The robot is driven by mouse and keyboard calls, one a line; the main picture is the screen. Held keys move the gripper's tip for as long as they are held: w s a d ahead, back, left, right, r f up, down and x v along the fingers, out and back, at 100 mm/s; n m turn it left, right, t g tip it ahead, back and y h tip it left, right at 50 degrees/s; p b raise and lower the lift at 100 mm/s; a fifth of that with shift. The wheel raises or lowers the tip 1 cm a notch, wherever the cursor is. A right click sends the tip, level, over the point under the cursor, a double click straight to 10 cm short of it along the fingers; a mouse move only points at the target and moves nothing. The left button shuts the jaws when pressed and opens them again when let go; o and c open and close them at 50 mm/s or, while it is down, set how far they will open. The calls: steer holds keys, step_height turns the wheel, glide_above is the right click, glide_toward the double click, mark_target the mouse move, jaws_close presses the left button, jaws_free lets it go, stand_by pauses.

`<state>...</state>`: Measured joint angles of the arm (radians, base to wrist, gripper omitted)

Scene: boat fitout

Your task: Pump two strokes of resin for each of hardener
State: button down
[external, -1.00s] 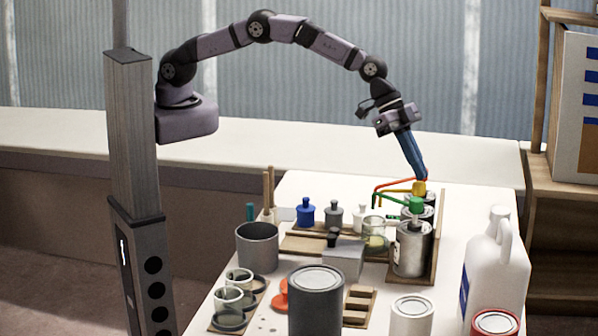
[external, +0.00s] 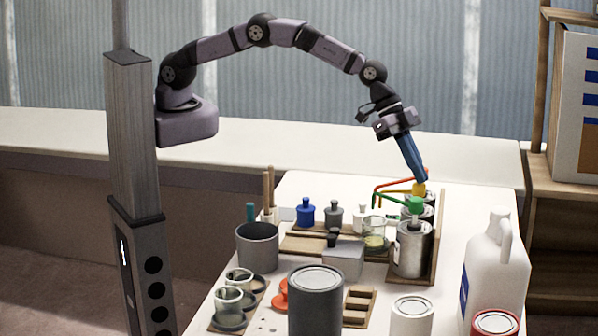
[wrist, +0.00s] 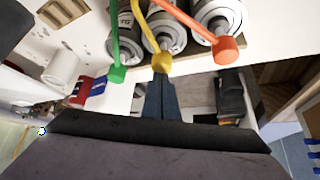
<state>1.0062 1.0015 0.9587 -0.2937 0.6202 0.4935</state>
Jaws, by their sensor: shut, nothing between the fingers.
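My gripper (external: 420,179) is shut and empty, its blue fingers pointing down at the yellow pump head (external: 418,189). In the wrist view the fingertips (wrist: 161,76) meet or almost meet the yellow head (wrist: 161,62); contact is not certain. A green pump head (external: 415,204) stands on the nearest metal can (external: 413,250). An orange-red pump (wrist: 225,50) is on the farthest can, partly hidden behind the fingers in the external view. The spouts reach left, towards a clear cup (external: 375,241) with some yellowish liquid. I cannot read which can holds resin or hardener.
A wooden rack (external: 437,250) holds the cans. Small bottles, including a blue one (external: 305,213), stand to the left. A grey pot (external: 257,247), a dark can (external: 315,305) and a white jug (external: 492,270) stand nearer. The table's far left corner is clear.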

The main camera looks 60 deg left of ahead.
steer(key=shift+s+a+f+b, duration=0.1)
steer(key=shift+f+b, duration=0.7)
steer(key=shift+f, duration=0.6)
steer(key=shift+r, duration=0.15)
steer(key=shift+r+p, duration=1)
steer(key=shift+r, duration=0.7)
steer(key=shift+f, duration=0.2)
